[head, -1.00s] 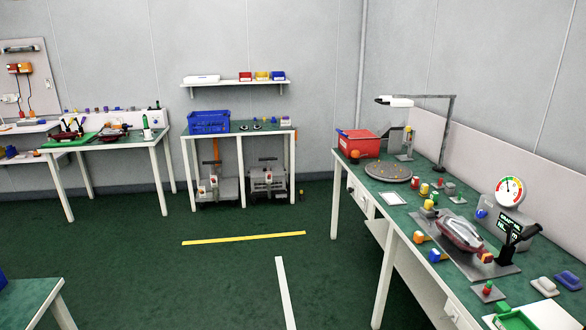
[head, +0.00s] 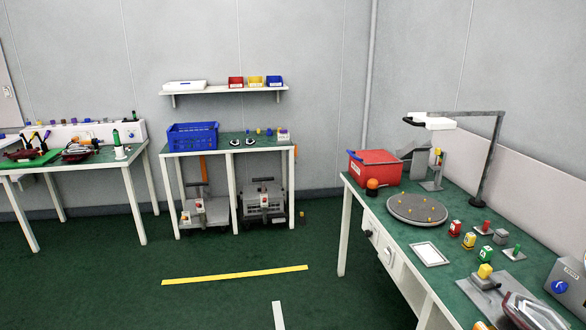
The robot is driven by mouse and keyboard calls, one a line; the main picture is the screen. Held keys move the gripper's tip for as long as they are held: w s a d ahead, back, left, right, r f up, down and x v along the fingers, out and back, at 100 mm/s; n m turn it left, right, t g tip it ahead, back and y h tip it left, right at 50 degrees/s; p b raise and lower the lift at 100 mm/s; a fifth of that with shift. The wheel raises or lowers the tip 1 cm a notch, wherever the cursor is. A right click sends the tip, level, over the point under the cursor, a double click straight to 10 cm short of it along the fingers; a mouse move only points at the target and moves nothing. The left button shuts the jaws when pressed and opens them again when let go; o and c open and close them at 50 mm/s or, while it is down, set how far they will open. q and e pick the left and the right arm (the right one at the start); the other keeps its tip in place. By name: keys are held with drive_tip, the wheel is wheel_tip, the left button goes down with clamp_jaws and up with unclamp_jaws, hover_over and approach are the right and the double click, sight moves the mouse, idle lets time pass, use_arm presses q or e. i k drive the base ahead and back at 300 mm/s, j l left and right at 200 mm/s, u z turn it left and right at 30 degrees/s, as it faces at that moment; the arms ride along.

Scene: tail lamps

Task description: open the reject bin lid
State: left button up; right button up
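A red bin (head: 376,168) stands at the far left corner of the right-hand workbench (head: 400,270), and it appears to be the reject bin. It has a small pale label on its front and a blue piece at its upper left edge. Its top looks red, but I cannot tell whether that is a shut lid or the inside. A grey slanted panel (head: 412,150) shows just right of the bin; whether it belongs to the bin is unclear. Neither of my grippers is in view.
An orange-topped dome (head: 372,187) and a round grey turntable (head: 417,209) are near the bin. A lamp (head: 432,123) overhangs the bench. A blue crate (head: 192,136) sits on the back table. Green floor is open left of the bench, with a yellow strip (head: 235,275).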

sight(380, 156)
drive_tip(key=i, duration=1.4)
